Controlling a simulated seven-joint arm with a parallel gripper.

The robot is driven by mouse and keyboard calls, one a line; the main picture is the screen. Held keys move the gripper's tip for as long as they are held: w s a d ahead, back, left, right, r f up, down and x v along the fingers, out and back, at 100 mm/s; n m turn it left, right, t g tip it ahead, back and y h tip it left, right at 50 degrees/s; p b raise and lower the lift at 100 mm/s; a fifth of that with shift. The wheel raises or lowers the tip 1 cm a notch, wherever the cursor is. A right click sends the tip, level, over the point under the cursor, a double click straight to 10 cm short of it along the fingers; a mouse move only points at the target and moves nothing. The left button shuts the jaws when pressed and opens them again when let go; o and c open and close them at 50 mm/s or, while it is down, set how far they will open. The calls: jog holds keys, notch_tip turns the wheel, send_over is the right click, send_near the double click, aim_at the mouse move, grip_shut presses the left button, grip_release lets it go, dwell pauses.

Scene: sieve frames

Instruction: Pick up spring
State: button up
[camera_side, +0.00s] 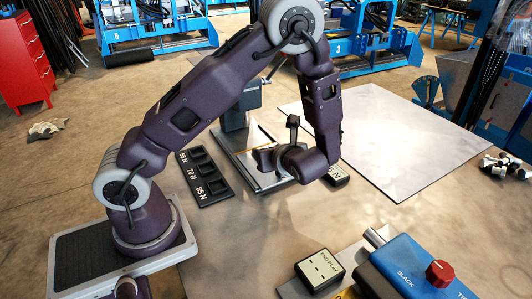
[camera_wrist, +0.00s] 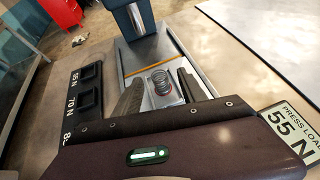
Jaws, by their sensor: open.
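A small coiled metal spring (camera_wrist: 160,82) stands on a light pad on the press's grey base plate (camera_wrist: 150,50) in the wrist view. My gripper (camera_wrist: 160,79) is open, with one dark finger to the left of the spring and one to its right. Gaps show between the spring and both fingers, so neither appears to touch it. Whether the fingertips are down at its height is hard to tell. In the side view my gripper (camera_side: 264,158) is low over the plate, and the spring is hidden behind the gripper and wrist.
The press column (camera_side: 235,112) rises behind the plate. A black tray (camera_side: 203,176) marked 55 N, 70 N and 85 N lies left of it. A press load box (camera_side: 338,176) sits right of the wrist. An end play box (camera_side: 320,268) and a blue device (camera_side: 410,272) stand in front.

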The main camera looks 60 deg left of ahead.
jog(key=shift+w+a+f, duration=0.1)
jog(key=shift+a+f, duration=0.25)
jog(key=shift+a, duration=0.25)
jog(key=shift+c, duration=0.4)
grip_shut()
